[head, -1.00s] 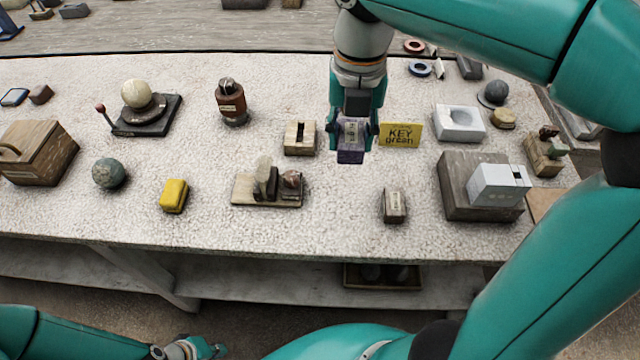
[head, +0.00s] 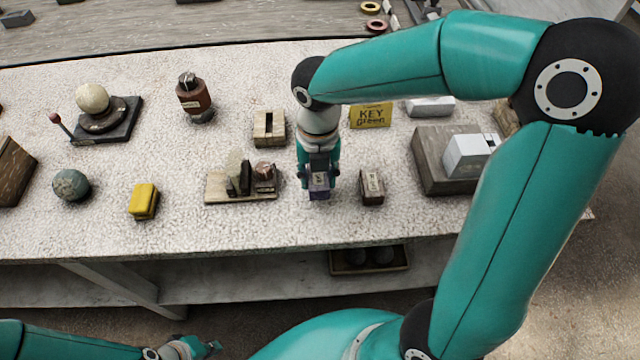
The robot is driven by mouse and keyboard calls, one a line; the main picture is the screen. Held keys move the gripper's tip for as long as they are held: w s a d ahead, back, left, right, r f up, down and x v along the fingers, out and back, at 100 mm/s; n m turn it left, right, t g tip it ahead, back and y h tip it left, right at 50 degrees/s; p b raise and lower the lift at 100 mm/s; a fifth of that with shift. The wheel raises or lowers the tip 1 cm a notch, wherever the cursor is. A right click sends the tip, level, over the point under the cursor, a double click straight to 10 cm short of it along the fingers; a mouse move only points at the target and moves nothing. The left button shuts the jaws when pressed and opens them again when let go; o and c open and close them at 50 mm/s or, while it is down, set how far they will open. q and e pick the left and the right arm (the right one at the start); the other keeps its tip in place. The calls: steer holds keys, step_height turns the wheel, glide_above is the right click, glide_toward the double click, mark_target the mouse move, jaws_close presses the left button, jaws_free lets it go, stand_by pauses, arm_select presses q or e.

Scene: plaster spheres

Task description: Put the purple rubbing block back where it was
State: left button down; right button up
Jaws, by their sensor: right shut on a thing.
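The purple rubbing block (head: 319,193) is in my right gripper (head: 319,180), near the front of the speckled table (head: 390,228). It has a pale label on top. My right gripper is shut on it, and I cannot tell whether the block touches the table. A brown block with a pale label (head: 371,187) stands just to its right, apart from it. A yellow sign reading "KEY green" (head: 371,115) stands behind. My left gripper (head: 207,348) is low at the bottom left, in front of the table and apart from everything on it; its fingers are too small to judge.
Left of the held block is a wooden stand with dark pieces (head: 240,199), then a yellow block (head: 143,201) and a green-grey sphere (head: 71,186). A slotted wooden block (head: 269,128) is behind. A brown box with a white block (head: 435,160) is to the right.

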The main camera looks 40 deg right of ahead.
mark_target(318, 187)
steer(key=shift+f, duration=1.75)
steer(key=shift+f, duration=0.1)
steer(key=o, duration=1.2)
steer(key=shift+r, duration=0.6)
step_height(318, 187, up, 11)
steer(key=shift+r+p, duration=0.1)
steer(key=shift+p, duration=0.4)
